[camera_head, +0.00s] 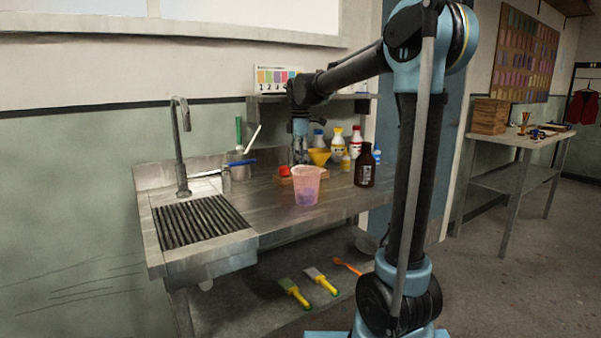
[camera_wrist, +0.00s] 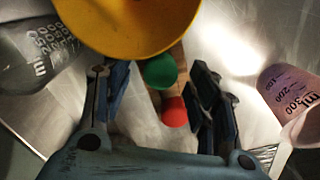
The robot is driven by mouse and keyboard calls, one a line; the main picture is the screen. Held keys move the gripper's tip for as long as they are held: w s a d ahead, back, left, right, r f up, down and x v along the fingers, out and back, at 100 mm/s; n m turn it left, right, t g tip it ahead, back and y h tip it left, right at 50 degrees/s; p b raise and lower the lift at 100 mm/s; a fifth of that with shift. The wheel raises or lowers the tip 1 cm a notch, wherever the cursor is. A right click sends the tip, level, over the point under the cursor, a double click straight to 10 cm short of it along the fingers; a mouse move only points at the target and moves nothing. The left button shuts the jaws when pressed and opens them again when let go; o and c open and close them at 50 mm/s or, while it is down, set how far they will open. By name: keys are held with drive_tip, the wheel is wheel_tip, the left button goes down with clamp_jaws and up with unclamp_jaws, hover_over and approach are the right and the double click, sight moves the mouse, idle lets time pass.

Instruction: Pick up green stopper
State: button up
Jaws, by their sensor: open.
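The green stopper (camera_wrist: 159,71) shows in the wrist view between my two fingers, partly under the edge of the yellow funnel. A red stopper (camera_wrist: 174,111) is just below it in the picture, also between the fingers. My gripper (camera_wrist: 162,84) is open, with one dark blue finger on each side; I see no contact with the green stopper. In the head view my gripper (camera_head: 300,156) points down over the wooden rack (camera_head: 318,174). The red stopper also shows there (camera_head: 284,171); the green stopper cannot be made out in that view.
The yellow funnel (camera_wrist: 125,22) is close to my fingers, also seen in the head view (camera_head: 319,156). A glass vessel (camera_wrist: 38,52) stands left and a pink measuring cup (camera_wrist: 286,90) right. A brown bottle (camera_head: 365,168) and sink (camera_head: 203,222) share the steel counter.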

drive_tip(key=shift+f, duration=0.75)
drive_tip(key=shift+c, duration=0.3)
drive_tip(key=c, duration=0.9)
drive_tip(key=shift+o, duration=0.2)
wheel_tip(320, 180, up, 18)
drive_tip(key=shift+r, duration=0.1)
drive_tip(key=shift+r, duration=2.45)
